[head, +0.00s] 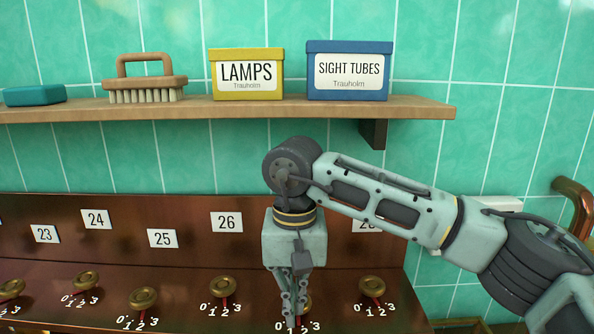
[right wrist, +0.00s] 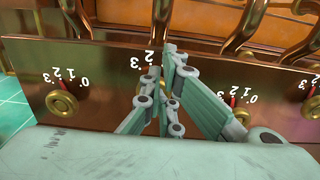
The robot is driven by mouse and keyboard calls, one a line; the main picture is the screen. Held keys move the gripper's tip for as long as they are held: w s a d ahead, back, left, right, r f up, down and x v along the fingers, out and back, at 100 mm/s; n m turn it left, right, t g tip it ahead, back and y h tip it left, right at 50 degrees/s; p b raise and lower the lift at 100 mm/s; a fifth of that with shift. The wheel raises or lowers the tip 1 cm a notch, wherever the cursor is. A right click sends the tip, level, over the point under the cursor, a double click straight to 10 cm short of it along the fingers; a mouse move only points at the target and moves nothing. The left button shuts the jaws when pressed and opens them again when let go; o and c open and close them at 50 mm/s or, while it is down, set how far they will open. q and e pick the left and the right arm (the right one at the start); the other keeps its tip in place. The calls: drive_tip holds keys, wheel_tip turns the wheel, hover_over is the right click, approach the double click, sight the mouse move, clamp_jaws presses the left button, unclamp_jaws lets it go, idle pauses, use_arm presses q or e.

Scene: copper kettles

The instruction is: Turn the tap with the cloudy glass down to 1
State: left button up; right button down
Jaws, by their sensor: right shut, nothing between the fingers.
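A row of brass taps with 0 to 3 dials runs along the brown panel (head: 130,235). My right gripper (head: 290,318) points down with its fingers shut and empty, at a tap (head: 306,304) mostly hidden behind them. Its number plate is hidden by my arm. In the right wrist view the fingers (right wrist: 172,55) are close together over that dial; contact is unclear. The tap under plate 26 (head: 222,286) is to the left, another tap (head: 371,287) to the right. No cloudy glass can be made out. My left gripper is out of view.
A wooden shelf (head: 50,110) above holds a teal block (head: 35,95), a brush (head: 145,80), a yellow LAMPS box (head: 246,75) and a blue SIGHT TUBES box (head: 348,72). Copper pipes (right wrist: 245,25) show in the right wrist view. Neighbouring taps stand close on both sides.

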wheel_tip(320, 180, up, 4)
drive_tip(key=shift+r+p, duration=0.1)
drive_tip(key=shift+p, duration=0.9)
